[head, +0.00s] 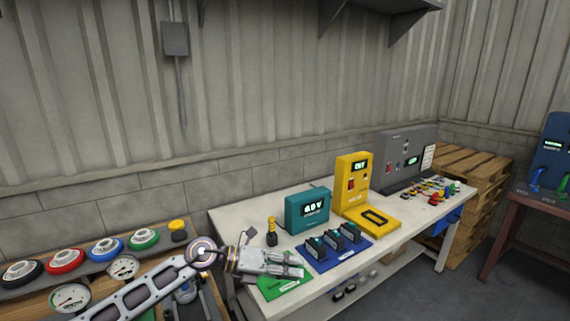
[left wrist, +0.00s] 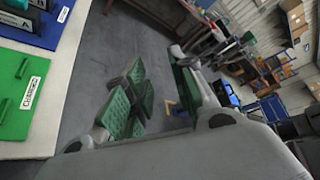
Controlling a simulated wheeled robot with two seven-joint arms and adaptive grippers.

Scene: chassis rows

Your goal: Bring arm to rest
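My left arm (head: 150,287) reaches in from the lower left in the head view. My left gripper (head: 302,266) is over the near left part of the workbench (head: 395,232), in front of the blue mat and above the green mat (head: 283,290). Its fingers are apart, with nothing seen between them. In the left wrist view the green-padded fingers of the gripper (left wrist: 163,75) stand apart with grey floor showing between them. The green mat (left wrist: 18,95) and the bench edge are at the left there. My right gripper is not in view.
A blue mat (head: 352,252) carries several dark devices. Behind stand a teal box (head: 307,212), a yellow tester (head: 353,178) and a grey cabinet (head: 400,150). Open floor (head: 465,275) lies right of the bench.

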